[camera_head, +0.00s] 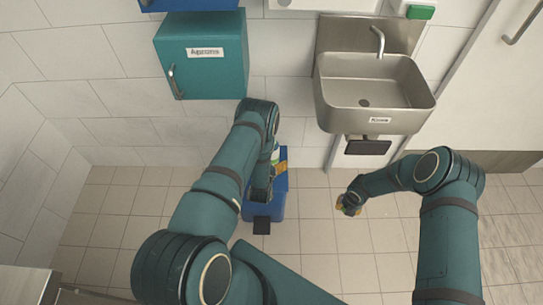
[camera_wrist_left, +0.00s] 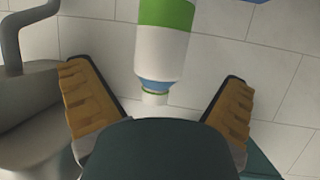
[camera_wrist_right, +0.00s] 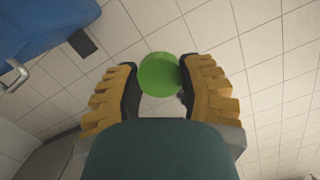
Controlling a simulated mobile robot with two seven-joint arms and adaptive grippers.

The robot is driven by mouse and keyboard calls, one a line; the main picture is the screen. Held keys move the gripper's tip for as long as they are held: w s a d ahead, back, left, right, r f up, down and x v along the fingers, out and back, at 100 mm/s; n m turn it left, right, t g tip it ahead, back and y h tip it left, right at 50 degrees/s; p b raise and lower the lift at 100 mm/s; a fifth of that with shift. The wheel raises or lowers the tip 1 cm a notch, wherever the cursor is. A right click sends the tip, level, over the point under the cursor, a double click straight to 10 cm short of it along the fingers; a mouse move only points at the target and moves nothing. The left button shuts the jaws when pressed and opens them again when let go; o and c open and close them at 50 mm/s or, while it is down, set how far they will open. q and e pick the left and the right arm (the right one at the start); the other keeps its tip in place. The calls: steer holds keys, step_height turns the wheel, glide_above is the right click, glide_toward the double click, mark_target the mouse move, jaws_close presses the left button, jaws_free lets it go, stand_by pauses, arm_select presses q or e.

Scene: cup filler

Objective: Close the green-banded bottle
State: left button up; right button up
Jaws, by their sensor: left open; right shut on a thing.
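The green-banded bottle (camera_wrist_left: 163,48) fills the upper middle of the left wrist view. It is white with a green band, a blue shoulder and a narrow white neck pointing toward my left gripper (camera_wrist_left: 155,75). That gripper is open, one finger on each side of the neck, with clear gaps.
The blue bin (camera_head: 249,209) with a dark pedal (camera_head: 262,226) stands on the tiled floor below my left arm. A steel sink (camera_head: 373,103) is on the wall, right of the teal Aprons cabinet (camera_head: 203,72). Open space lies between my two grippers.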

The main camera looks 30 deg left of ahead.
mark_target(275, 157)
arm_select(q)
steer(key=shift+x, duration=1.2)
arm_select(e)
steer(key=shift+f, duration=0.35)
arm_select(q)
steer(key=shift+w, duration=0.1)
steer(key=b+x, duration=0.2)
steer(key=x, duration=0.3)
steer(key=shift+a+r, duration=0.15)
arm_select(e)
steer(key=shift+f, duration=0.9)
arm_select(q)
steer(key=c, duration=1)
